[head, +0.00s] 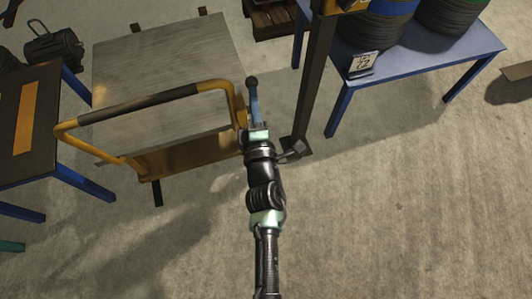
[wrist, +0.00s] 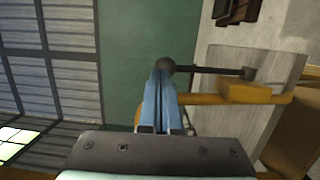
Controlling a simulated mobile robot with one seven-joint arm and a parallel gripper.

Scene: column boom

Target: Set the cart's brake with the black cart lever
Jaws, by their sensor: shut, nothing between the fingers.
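The black cart lever (wrist: 215,71) is a thin dark rod with a round knob, mounted by a yellow block (wrist: 246,92) on the cart's yellow frame. Its knob shows in the head view at the tip of my gripper (head: 254,93). The cart (head: 170,62) has a grey flat bed and a yellow push handle (head: 222,84) with a black grip. In the wrist view my gripper (wrist: 161,76) has its blue fingers shut and empty, with the tips right at the knob. I cannot tell whether they touch it. In the head view my arm hides the lever's lower part.
A dark post (head: 314,75) stands close to the right of my gripper. A blue table (head: 440,55) with dark drums and a small sign (head: 362,65) is beyond it. A dark-topped table (head: 40,125) stands left of the cart. The floor (head: 410,210) at lower right is clear.

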